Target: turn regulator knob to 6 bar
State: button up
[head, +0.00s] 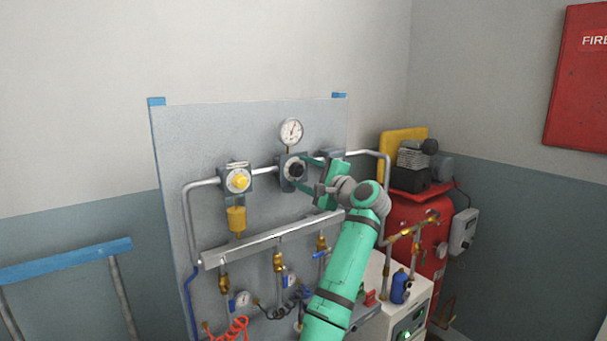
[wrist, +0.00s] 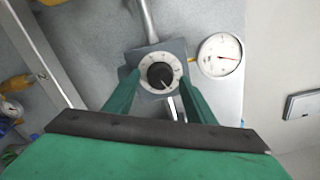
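The regulator knob (head: 296,169) is a black knob on a grey block, under a round white gauge (head: 291,131) on the upright grey panel. In the wrist view the black knob (wrist: 160,76) sits at the middle of a white dial ring (wrist: 176,66) with marks too small to read. The gauge (wrist: 221,55) is to its right there, its needle showing but its figures not readable. My gripper (head: 304,174) is at the knob from the right. In the wrist view its two green fingers (wrist: 160,88) stand apart, one each side of the dial; contact is not visible.
A yellow-and-white knob (head: 239,181) on another block is left of the regulator. A metal rail (head: 270,239) with brass valves runs below. A red tank (head: 412,225) with a compressor stands right of my arm. Wall above the panel is clear.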

jog(key=shift+s+a, duration=0.1)
jog(key=shift+a, duration=0.05)
jog(key=v, duration=1)
jog(key=shift+s+d, duration=0.25)
